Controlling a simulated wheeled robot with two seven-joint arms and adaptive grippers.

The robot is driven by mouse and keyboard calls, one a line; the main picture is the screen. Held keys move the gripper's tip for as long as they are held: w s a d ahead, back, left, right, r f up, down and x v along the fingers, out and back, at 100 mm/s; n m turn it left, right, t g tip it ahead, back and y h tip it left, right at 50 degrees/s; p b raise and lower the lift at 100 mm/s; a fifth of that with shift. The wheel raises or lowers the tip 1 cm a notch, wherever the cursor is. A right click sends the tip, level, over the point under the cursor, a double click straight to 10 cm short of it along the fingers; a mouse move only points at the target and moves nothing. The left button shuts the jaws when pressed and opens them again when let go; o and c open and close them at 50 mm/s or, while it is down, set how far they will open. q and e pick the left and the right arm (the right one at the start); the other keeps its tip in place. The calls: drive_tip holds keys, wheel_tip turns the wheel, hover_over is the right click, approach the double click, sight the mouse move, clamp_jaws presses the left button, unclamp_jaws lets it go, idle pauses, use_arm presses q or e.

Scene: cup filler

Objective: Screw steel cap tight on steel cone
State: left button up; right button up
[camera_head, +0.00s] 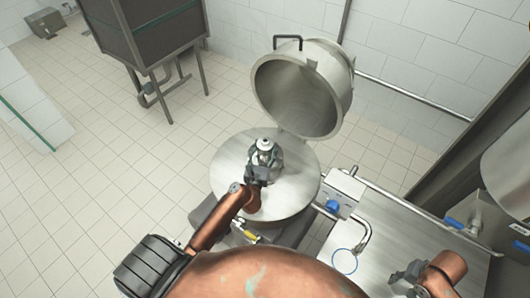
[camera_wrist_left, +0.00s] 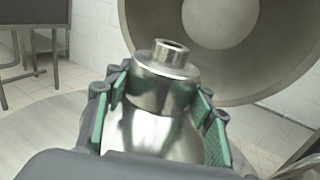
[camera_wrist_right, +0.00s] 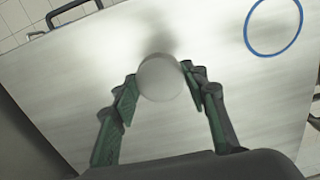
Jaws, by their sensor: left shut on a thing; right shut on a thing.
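The steel cone (camera_wrist_left: 150,135) is upright between the green-padded fingers of my left gripper (camera_wrist_left: 160,105), with a stepped neck and a small hollow tip on top. In the head view the cone (camera_head: 264,147) is above the round grey kettle top, held by my left gripper (camera_head: 263,165); its lower part is hidden. My right gripper (camera_wrist_right: 160,85) is shut on a pale round thing, seen end-on, which looks like the steel cap (camera_wrist_right: 160,79). In the head view my right gripper (camera_head: 408,277) is over the steel counter at the lower right, apart from the cone.
The big kettle lid (camera_head: 303,90) stands open behind the cone. A control box with a blue knob (camera_head: 333,206) and a bent pipe (camera_head: 362,238) lie between my grippers. A blue ring (camera_head: 345,262) marks the steel counter (camera_head: 390,235). Blue-handled taps (camera_head: 455,222) are at the right.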

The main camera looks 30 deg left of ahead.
sight(264, 146)
use_arm(q)
clamp_jaws()
drive_tip(key=shift+r, duration=0.5)
use_arm(e)
drive_tip(key=shift+r, duration=0.15)
use_arm(q)
wheel_tip(264, 146, up, 2)
drive_tip(key=shift+r+p, duration=0.15)
drive_tip(key=shift+p, duration=0.35)
use_arm(e)
drive_tip(key=shift+r, duration=0.35)
drive_tip(key=shift+r+p, duration=0.7)
drive_tip(key=shift+r, duration=0.05)
use_arm(q)
drive_tip(key=s+d+r, duration=0.8)
drive_tip(key=s+r, duration=0.2)
drive_tip(key=s, duration=0.1)
drive_tip(key=shift+s, duration=0.25)
use_arm(e)
drive_tip(key=shift+f, duration=0.2)
